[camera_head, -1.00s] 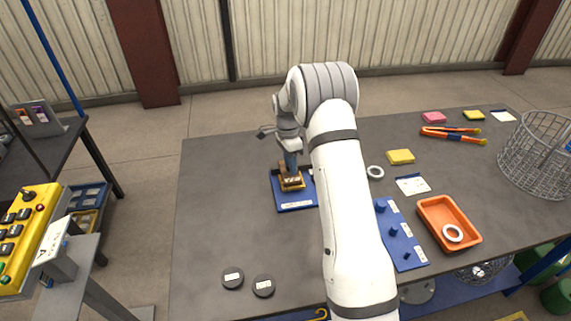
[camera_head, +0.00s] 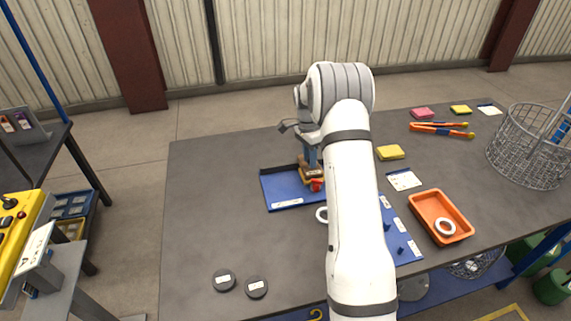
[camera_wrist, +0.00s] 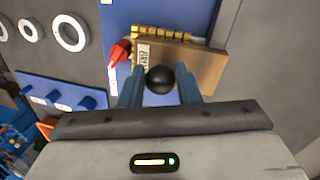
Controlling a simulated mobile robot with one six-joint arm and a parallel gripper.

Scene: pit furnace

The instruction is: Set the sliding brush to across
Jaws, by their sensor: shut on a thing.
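The sliding brush is a brown wooden block (camera_wrist: 200,66) with yellow bristles (camera_wrist: 165,33), a white label and a round black knob (camera_wrist: 160,79). My gripper (camera_wrist: 160,88) is shut on it, with a blue finger on each side of the knob in the wrist view. In the head view the brush (camera_head: 311,174) is at the right part of the blue board (camera_head: 283,188), below my gripper (camera_head: 311,160). My arm hides the board's right edge. A red piece (camera_wrist: 119,52) is beside the brush's label end, also visible in the head view (camera_head: 317,184).
A metal ring (camera_head: 321,214) lies in front of the board. A blue peg board (camera_head: 403,243), partly behind my arm, and an orange tray (camera_head: 441,217) are to the right. Two black discs (camera_head: 224,280) lie at front left. The table's left side is clear.

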